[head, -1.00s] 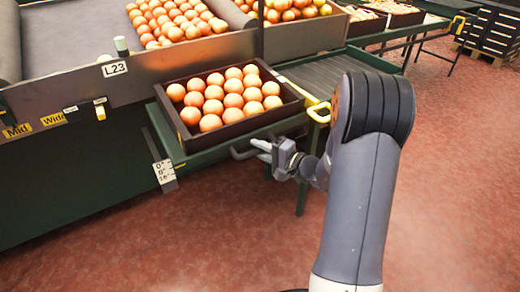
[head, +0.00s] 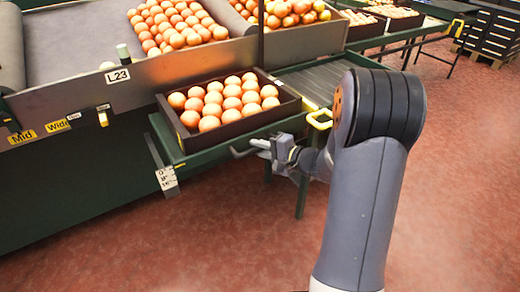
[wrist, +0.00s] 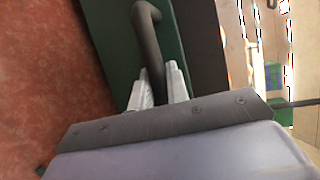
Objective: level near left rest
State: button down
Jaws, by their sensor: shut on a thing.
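The near left rest (head: 175,148) is a green support under a dark crate (head: 232,128) of oranges. Its front edge carries a grey bar handle (head: 240,153). My gripper (head: 258,145) is shut on this handle. In the wrist view the handle (wrist: 150,40) runs between the two pale fingers (wrist: 159,86). A white angle scale (head: 167,178) hangs at the rest's left end; its marks are too small to read exactly. The rest looks close to level, but I cannot tell its exact angle.
A yellow handle (head: 320,118) stands right of the crate, beside a ribbed grey conveyor (head: 335,82). A sloped bin wall (head: 60,112) labelled L23 is behind at left. More crates (head: 400,18) stand far back. The red floor (head: 460,180) is clear at right.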

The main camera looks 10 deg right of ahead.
jog(key=shift+w+r, duration=0.1)
jog(key=shift+r, duration=0.2)
jog(key=c, duration=1.4)
grip_release()
jog(key=shift+f, duration=0.1)
jog(key=shift+o, duration=0.2)
jog(key=p+v, duration=0.1)
jog(key=v, duration=1)
jog(key=shift+p, duration=0.35)
jog(key=shift+a, duration=0.15)
jog(key=b+x, duration=0.2)
jog(key=x, duration=0.8)
jog(key=shift+w+a+f, duration=0.2)
jog(key=shift+w, duration=0.05)
jog(key=shift+f, duration=0.15)
